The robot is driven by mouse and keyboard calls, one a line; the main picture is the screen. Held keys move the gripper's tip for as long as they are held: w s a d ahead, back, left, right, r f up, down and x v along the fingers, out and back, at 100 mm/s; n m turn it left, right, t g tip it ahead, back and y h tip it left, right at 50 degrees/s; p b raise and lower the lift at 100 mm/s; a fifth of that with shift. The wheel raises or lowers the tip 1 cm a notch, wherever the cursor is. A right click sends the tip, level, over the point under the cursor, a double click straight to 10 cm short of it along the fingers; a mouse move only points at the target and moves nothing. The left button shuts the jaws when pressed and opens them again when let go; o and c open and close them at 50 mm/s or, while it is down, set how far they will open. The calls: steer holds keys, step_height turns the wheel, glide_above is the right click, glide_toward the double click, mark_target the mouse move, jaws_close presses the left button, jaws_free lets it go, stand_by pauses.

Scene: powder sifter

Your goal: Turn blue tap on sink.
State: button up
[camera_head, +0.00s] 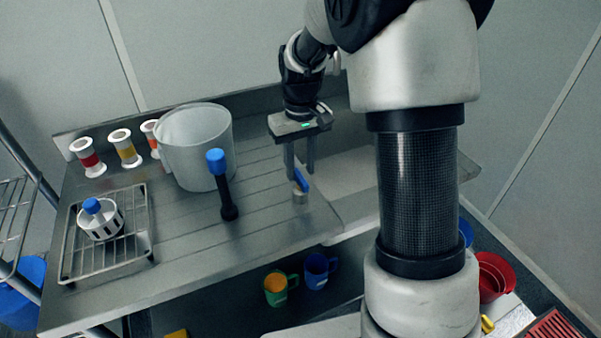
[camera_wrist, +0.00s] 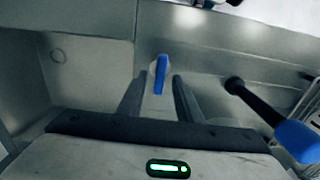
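The blue tap (camera_head: 301,181) is a small blue lever on a short metal base on the steel sink counter (camera_head: 250,222). It also shows in the wrist view (camera_wrist: 160,74), upper middle, just beyond my fingertips. My gripper (camera_head: 301,172) points down at the tap, its fingers apart on either side of the lever in the head view. Whether a finger touches the lever I cannot tell. The sink basin (camera_wrist: 85,75) lies left in the wrist view, mostly hidden by my arm in the head view.
A black post with a blue top (camera_head: 217,163) stands left of the tap, close to my gripper in the wrist view (camera_wrist: 295,140). A large pale bucket (camera_head: 195,150), several spools (camera_head: 125,148) and a wire rack (camera_head: 140,235) stand further left. Cups (camera_head: 276,288) sit below.

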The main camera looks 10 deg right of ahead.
steer(key=shift+f, duration=1.05)
jaws_close()
steer(key=m+p, duration=0.1)
steer(key=m, duration=0.4)
steer(key=shift+r+m, duration=0.1)
steer(key=shift+m, duration=0.3)
steer(key=m+p, duration=0.1)
steer(key=m, duration=0.4)
steer(key=shift+p, duration=0.35)
steer(key=shift+m, duration=0.4)
